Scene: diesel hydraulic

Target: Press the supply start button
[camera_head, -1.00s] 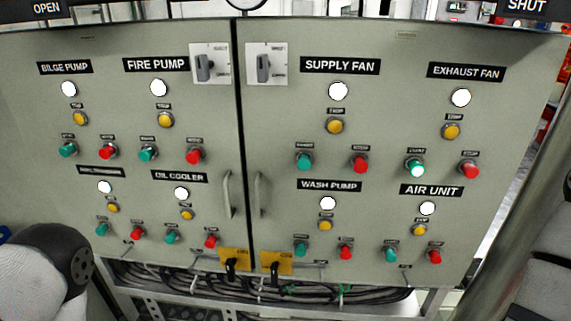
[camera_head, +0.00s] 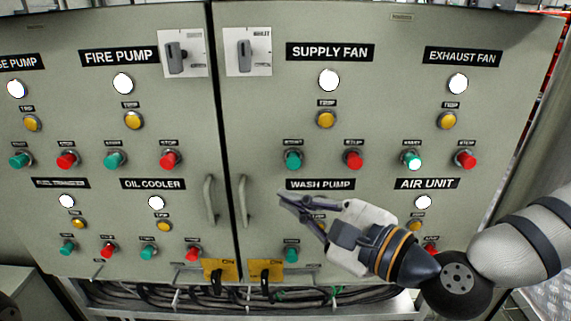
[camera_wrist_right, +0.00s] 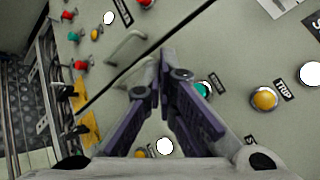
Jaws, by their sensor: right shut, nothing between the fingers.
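The supply fan start button is a green round button (camera_head: 293,160) on the grey panel. It sits below the SUPPLY FAN label (camera_head: 329,52), left of a red stop button (camera_head: 354,160). My right gripper (camera_head: 284,202) comes in from the right with its dark fingers shut and empty, tips in front of the panel just below the green button. In the wrist view the fingertips (camera_wrist_right: 164,65) point towards the panel, and the green button (camera_wrist_right: 203,89) shows just right of them, partly hidden by a finger. I cannot tell the gap to the panel. My left gripper is out of view.
A door handle (camera_head: 243,202) stands out just left of my fingertips. My gripper and arm cover parts of the WASH PUMP and AIR UNIT groups. A yellow trip button (camera_head: 326,119) sits above the start button. Yellow tags (camera_head: 265,272) and cables are below.

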